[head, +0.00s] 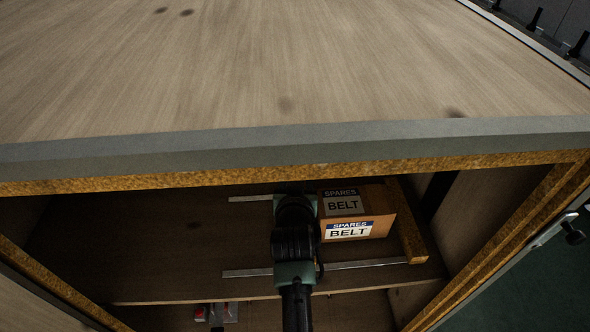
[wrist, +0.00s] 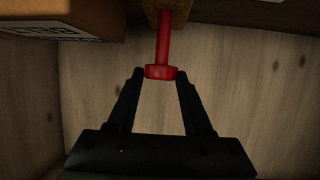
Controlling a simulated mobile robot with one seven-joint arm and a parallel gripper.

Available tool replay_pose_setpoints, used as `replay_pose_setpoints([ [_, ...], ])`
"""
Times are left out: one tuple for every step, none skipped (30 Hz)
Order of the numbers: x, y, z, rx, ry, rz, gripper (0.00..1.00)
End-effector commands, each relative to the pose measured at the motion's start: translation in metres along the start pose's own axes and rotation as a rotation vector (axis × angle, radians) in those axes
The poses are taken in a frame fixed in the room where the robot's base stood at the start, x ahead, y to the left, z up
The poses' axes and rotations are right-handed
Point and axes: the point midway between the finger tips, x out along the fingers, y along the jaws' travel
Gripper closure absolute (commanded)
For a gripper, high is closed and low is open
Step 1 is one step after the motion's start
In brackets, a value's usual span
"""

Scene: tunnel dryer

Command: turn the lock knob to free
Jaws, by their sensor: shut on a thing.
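A red knob (wrist: 161,72) on a red stem shows in the wrist view, with the stem running up to a brown piece at the top. I take it to be the lock knob; no free or locked marking is visible. My gripper (wrist: 160,75) has its two dark fingers on either side of the knob's head, shut on it. In the head view my arm reaches into the open cabinet; the fingers and the knob are hidden there.
A cardboard box (head: 378,209) labelled "SPARES BELT" stands close to the right of my arm on the shelf (head: 130,262). Metal strips (head: 345,265) lie on the shelf. A yellow-brown bar (head: 408,225) is right of the box. The cabinet's front edge (head: 300,144) overhangs my arm.

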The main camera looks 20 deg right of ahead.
Motion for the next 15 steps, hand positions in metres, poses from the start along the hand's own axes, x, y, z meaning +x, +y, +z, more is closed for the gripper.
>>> replay_pose_setpoints([
  [-0.0007,0.0044,-0.0016,-0.008,-0.001,-0.022,1.00],
  [-0.0004,0.0043,-0.0012,-0.016,-0.001,-0.040,1.00],
  [-0.0001,0.0050,-0.0007,-0.026,-0.001,-0.064,1.00],
  [0.0002,0.0054,-0.0002,-0.032,-0.001,-0.081,1.00],
  [0.0005,0.0056,0.0002,-0.040,-0.001,-0.099,1.00],
  [0.0009,0.0061,0.0006,-0.050,0.000,-0.123,1.00],
  [0.0012,0.0062,0.0010,-0.056,0.000,-0.141,1.00],
  [0.0016,0.0068,0.0017,-0.064,0.000,-0.158,1.00],
  [0.0019,0.0069,0.0023,-0.074,0.000,-0.183,1.00],
  [0.0022,0.0069,0.0029,-0.082,0.000,-0.201,1.00],
  [0.0026,0.0075,0.0035,-0.089,0.000,-0.218,1.00],
  [0.0030,0.0075,0.0041,-0.100,0.000,-0.244,1.00],
  [0.0033,0.0081,0.0041,-0.108,0.001,-0.261,1.00],
  [0.0037,0.0079,0.0043,-0.116,0.001,-0.281,1.00],
  [0.0041,0.0084,0.0051,-0.127,0.001,-0.307,1.00],
])
